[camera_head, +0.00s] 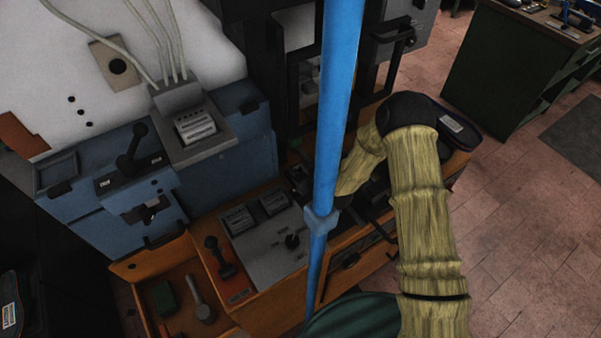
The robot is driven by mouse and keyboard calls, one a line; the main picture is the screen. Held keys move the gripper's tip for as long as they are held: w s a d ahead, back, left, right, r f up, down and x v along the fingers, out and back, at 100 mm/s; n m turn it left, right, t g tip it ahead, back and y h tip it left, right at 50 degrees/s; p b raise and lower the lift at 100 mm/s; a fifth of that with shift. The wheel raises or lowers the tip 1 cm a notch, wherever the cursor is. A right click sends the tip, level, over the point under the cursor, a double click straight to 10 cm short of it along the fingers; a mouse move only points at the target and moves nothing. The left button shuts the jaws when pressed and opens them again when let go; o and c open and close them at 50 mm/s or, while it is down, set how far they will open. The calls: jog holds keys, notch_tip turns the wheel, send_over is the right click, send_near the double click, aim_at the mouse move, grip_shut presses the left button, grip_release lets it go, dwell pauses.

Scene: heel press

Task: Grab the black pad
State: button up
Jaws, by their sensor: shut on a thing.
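My arm, in a yellowish sleeve, comes up from the bottom right and bends at a black joint. The forearm then runs down and left towards the control cabinet. My gripper (343,201) is a small dark shape at the sleeve's end beside the blue pole, which partly covers it. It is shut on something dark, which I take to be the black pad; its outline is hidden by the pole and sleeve. A dark, rounded, flat thing with a pale label (453,124) shows behind the arm's bend; I cannot tell what it is.
A blue upright pole (338,90) stands close in front of the arm. An orange cabinet (262,282) bears a grey panel (262,239) with a lever (219,256). A blue and white machine (217,178) stands left, a green workbench (515,62) back right. Tiled floor is clear at right.

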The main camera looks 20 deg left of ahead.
notch_tip(320, 180, up, 9)
jog(key=b, duration=0.2)
dwell(0.3)
jog(key=shift+w+d+r, duration=0.1)
dwell(0.4)
